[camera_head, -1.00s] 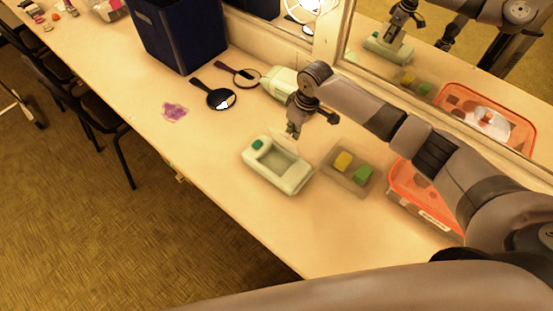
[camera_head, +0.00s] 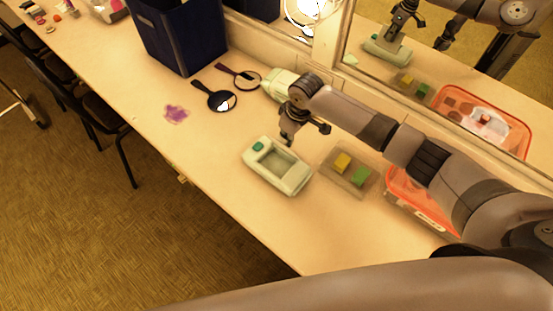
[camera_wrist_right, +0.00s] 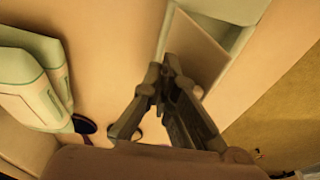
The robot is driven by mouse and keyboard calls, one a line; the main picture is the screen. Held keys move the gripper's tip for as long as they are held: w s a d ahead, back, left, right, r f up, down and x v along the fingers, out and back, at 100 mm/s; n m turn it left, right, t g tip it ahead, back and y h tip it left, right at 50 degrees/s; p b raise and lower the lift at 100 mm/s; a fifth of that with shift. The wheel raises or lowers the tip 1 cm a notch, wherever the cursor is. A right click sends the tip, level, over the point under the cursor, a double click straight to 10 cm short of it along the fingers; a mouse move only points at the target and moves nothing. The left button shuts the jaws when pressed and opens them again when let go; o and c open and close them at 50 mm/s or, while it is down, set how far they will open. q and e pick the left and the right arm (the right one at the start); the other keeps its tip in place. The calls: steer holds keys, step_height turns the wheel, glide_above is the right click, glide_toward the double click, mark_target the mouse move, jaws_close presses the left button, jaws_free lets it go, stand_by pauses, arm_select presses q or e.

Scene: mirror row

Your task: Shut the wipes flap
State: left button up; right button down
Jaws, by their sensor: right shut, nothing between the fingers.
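The wipes box (camera_head: 293,187) is pale green with a teal button and stands on the counter. Its recessed top opening faces up in the head view. My right gripper (camera_head: 288,139) is shut and empty at the box's far edge, close above the counter. In the right wrist view, the gripper (camera_wrist_right: 165,78) is beside the box (camera_wrist_right: 243,38), with its fingertips close to a tan panel, which looks like the flap (camera_wrist_right: 196,52). I cannot tell whether they touch, or the flap's exact angle. My left gripper is not in view.
A clear tray (camera_head: 349,186) with a yellow and a green block stands right of the box, and an orange-lidded container (camera_head: 407,190) beyond it. Hand mirrors (camera_head: 220,101) and a purple patch (camera_head: 176,114) are left, with clear counter between.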

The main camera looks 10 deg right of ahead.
steer(key=shift+s+a+f+p, duration=0.25)
steer(key=shift+s+a+p, duration=0.65)
steer(key=shift+a, duration=0.3)
steer(key=shift+s+a+f+p, duration=0.2)
steer(key=shift+s+a+p, duration=0.5)
steer(key=shift+s+a, duration=0.4)
steer(key=shift+w+a+f, duration=0.1)
steer(key=shift+w+f, duration=0.05)
steer(key=shift+f, duration=0.1)
steer(key=shift+f+b, duration=0.65)
steer(key=shift+f, duration=0.25)
steer(key=shift+r, duration=0.1)
step_height(320, 180, up, 8)
steer(key=p, duration=0.7)
